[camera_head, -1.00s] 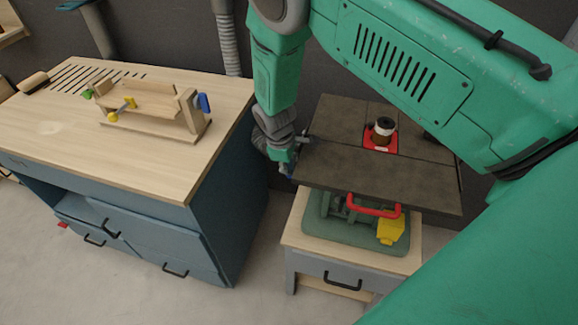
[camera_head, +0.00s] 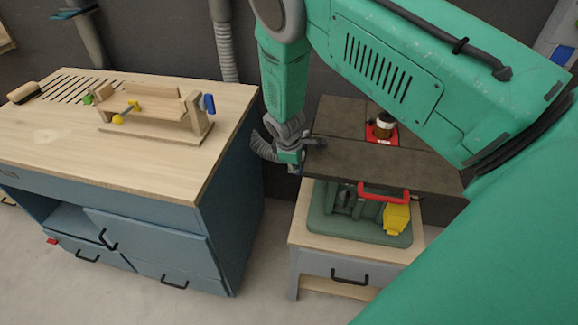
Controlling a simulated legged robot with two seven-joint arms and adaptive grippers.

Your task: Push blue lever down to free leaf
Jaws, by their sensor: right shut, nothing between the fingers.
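The dark leaf (camera_head: 385,163) forms the near part of the dark tabletop and looks about level above a low cabinet. My right gripper (camera_head: 296,163) is shut and empty at the leaf's left edge, pointing down. A small blue part (camera_head: 297,171) shows just below its fingertips; it may be the blue lever, but it is too small and covered to tell, as is any contact. Another blue part (camera_head: 209,103) stands upright at the right end of a wooden jig (camera_head: 155,113). My left gripper is out of view.
A green machine (camera_head: 330,221) with a red handle (camera_head: 384,194) and a yellow part (camera_head: 396,218) sits beneath the leaf on the low cabinet (camera_head: 318,265). A red-based jar (camera_head: 383,128) stands on the tabletop. The wooden workbench (camera_head: 60,135) is at left.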

